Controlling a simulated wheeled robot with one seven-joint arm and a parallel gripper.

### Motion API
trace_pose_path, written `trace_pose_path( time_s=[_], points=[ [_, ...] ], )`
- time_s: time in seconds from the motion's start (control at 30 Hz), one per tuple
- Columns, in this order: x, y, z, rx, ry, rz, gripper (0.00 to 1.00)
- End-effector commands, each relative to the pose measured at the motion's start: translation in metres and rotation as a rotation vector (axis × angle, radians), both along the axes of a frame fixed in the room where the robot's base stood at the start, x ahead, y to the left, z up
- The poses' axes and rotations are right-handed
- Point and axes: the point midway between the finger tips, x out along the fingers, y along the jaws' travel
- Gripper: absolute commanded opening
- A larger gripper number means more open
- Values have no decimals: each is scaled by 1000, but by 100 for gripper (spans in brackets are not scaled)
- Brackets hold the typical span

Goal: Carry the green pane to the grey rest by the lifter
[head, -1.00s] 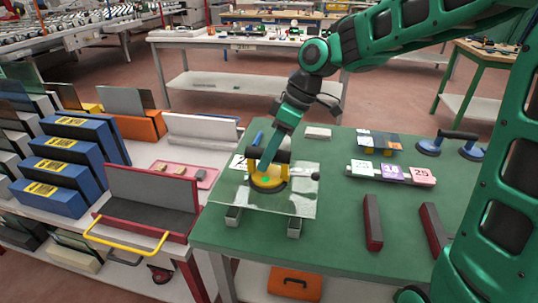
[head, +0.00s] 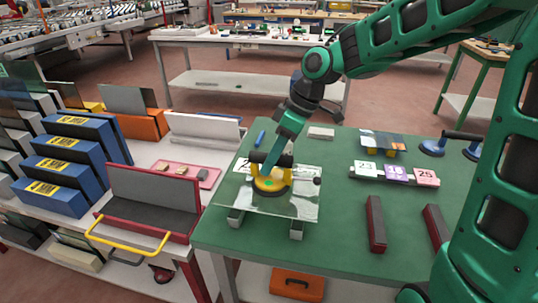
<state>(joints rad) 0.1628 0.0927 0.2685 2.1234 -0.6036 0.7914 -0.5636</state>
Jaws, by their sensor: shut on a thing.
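The clear, faintly green pane (head: 301,207) lies flat at the left of the green table, over two grey bars that form a rest (head: 297,230). Its front edge is at or just above the bars; I cannot tell if it touches. A yellow suction cup lifter (head: 270,187) sits on the middle of the pane. My gripper (head: 271,164) is shut on the lifter's handle from above, its fingertips partly hidden. A blue double-cup lifter (head: 434,147) stands at the table's far right.
Two red-and-dark bars (head: 376,225) stand on the right. Numbered cards (head: 396,174) and a small stand with a dark pane (head: 383,140) lie behind them. Left is a bench with a red-edged holder (head: 152,193), a pink tray (head: 205,181) and blue boxes (head: 62,160).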

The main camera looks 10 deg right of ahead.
Motion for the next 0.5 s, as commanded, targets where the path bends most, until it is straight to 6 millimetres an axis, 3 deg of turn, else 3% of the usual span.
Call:
trace_pose_path(
  time_s=[0.5],
  points=[
    [0,1,-35,1,-3,2,0]
  ],
)
